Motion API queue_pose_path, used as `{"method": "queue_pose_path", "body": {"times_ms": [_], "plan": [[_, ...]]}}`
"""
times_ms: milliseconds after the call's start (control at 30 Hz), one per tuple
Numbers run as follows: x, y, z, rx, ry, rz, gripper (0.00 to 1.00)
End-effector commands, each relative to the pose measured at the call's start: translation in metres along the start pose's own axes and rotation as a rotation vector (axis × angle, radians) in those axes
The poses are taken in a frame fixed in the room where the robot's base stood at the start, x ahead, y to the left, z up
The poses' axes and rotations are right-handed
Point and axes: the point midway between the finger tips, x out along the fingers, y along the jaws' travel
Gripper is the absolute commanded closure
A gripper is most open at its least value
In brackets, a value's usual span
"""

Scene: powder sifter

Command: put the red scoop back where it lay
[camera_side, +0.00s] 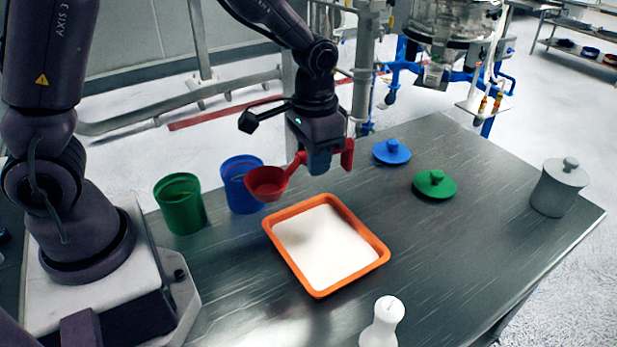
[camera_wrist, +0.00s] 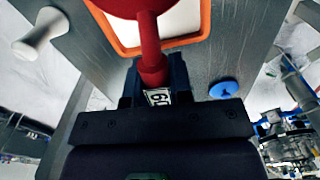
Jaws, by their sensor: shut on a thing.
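The red scoop (camera_side: 267,181) is held in the air above the table, its bowl to the left of my gripper (camera_side: 320,165). My gripper is shut on the scoop's handle. In the wrist view the red handle (camera_wrist: 151,50) runs up from between my gripper's fingers (camera_wrist: 155,80) to the bowl at the top edge. The scoop is in front of the blue cup and near the far left corner of the orange tray (camera_side: 376,262), above table height. The inside of the bowl is too small to read clearly.
The orange tray holds white powder. A green cup (camera_side: 181,205) and a blue cup (camera_side: 238,170) stand left. A blue lid (camera_side: 391,152), a green lid (camera_side: 434,185) and a grey lidded jar (camera_side: 557,190) are right. A white object (camera_side: 382,322) stands at the front. The right front table is clear.

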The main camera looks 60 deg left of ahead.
Motion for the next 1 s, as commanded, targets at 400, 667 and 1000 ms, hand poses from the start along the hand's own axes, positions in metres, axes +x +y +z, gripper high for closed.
{"method": "queue_pose_path", "body": {"times_ms": [400, 667, 1000], "plan": [[0.051, 0.138, 0.081, -0.114, -0.004, -0.003, 1.0], [0.073, 0.167, 0.125, -0.563, -0.001, -0.006, 1.0], [0.089, 0.17, 0.147, -1.268, 0.002, -0.008, 1.0]]}}
